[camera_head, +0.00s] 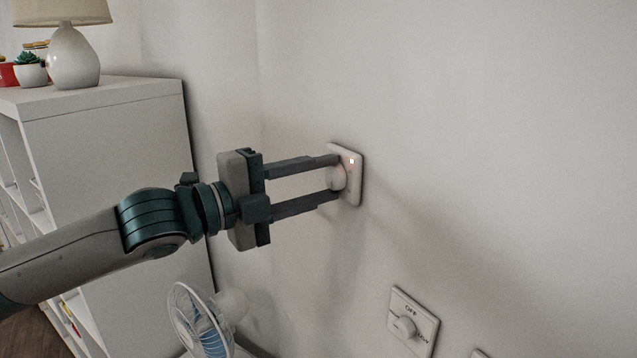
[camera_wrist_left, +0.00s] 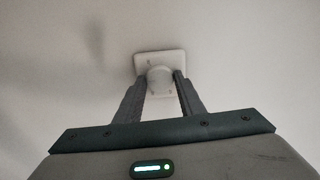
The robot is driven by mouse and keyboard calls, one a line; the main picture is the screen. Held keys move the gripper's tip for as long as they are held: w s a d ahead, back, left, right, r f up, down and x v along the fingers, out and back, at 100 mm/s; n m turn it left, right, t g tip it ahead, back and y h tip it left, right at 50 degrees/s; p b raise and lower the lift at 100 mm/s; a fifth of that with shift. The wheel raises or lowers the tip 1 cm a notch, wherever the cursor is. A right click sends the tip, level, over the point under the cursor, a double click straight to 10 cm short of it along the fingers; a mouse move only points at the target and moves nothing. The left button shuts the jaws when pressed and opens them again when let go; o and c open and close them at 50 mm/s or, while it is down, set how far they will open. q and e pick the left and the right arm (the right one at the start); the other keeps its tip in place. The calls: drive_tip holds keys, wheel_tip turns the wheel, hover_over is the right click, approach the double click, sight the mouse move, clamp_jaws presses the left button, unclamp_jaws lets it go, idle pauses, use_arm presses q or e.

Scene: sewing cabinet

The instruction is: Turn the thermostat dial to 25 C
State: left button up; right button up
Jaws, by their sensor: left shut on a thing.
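The thermostat is a white wall plate (camera_head: 354,185) with a small glowing reddish light near its top. Its round white dial (camera_head: 338,178) sits between the fingers of my left gripper (camera_head: 337,176), which is shut on it. The left wrist view also shows the dial (camera_wrist_left: 159,76) between the two grey fingertips, with the plate (camera_wrist_left: 153,58) behind it. The fingers cover part of the dial, and no temperature marks can be read. My right gripper is not in view.
A small fan (camera_head: 200,322) stands below my left arm. A white shelf (camera_head: 110,125) with a lamp (camera_head: 73,58) and potted plant (camera_head: 29,70) is at left. The wall right of the thermostat is clear.

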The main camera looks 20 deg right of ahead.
use_arm(q)
drive_tip(key=shift+m, duration=0.6)
drive_tip(key=shift+f, duration=0.1)
drive_tip(key=o, duration=1)
drive_tip(key=shift+o, duration=0.2)
drive_tip(key=shift+b+v, duration=0.4)
drive_tip(key=shift+v, duration=0.45)
drive_tip(key=b+v, duration=0.2)
drive_tip(key=v, duration=1.3)
drive_tip(key=shift+a+b, duration=0.3)
drive_tip(key=shift+a, duration=0.05)
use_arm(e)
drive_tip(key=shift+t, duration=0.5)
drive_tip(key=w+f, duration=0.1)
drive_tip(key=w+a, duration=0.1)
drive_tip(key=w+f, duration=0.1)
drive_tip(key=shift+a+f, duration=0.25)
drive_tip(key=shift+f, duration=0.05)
